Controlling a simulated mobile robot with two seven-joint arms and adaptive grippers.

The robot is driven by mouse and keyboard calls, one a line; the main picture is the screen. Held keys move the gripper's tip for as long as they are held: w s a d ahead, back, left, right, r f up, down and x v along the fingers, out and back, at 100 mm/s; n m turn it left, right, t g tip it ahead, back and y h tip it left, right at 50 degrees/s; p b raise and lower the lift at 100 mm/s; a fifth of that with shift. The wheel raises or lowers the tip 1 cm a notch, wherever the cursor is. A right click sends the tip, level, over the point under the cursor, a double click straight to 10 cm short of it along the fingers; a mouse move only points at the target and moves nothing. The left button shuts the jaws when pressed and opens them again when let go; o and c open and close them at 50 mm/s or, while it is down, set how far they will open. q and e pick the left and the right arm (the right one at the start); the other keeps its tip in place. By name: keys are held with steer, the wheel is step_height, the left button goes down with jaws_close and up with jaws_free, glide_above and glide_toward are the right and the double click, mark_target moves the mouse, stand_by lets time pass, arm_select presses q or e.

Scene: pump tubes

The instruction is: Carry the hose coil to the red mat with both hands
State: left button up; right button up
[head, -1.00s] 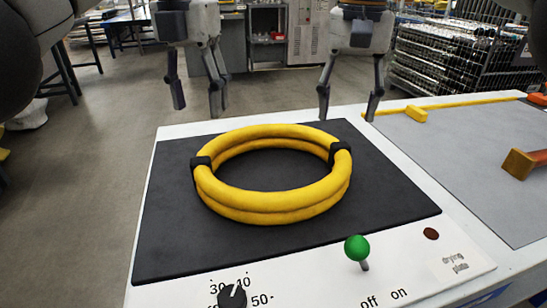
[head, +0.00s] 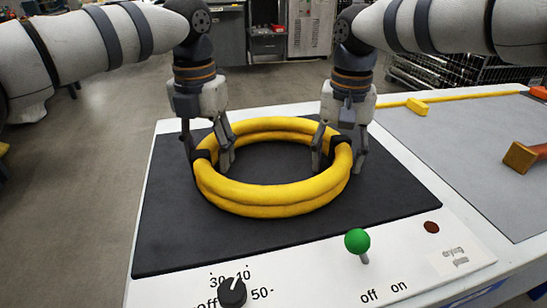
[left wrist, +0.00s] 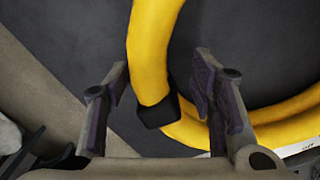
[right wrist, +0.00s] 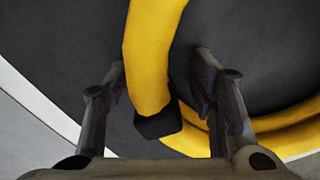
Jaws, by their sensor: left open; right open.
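The yellow hose coil (head: 270,198) lies flat on the dark plate, with a black band on its left side and another on its right. My left gripper (head: 208,165) is open, its fingers on either side of the coil's left part near the band. The left wrist view shows the hose (left wrist: 152,50) between the open fingers (left wrist: 160,95). My right gripper (head: 338,165) is open, its fingers straddling the coil's right part. The right wrist view shows the hose (right wrist: 150,60) between the open fingers (right wrist: 160,100). No red mat shows in these views.
The coil rests on a dark drying plate (head: 180,245) on a white unit with a black dial (head: 232,293) and a green-knobbed lever (head: 357,242) in front. To the right is a grey surface (head: 470,150) with a yellow block (head: 417,106) and an orange-brown piece (head: 522,157).

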arm_select(q)
jaws_close()
arm_select(e)
jaws_close()
steer(key=shift+r, duration=0.1)
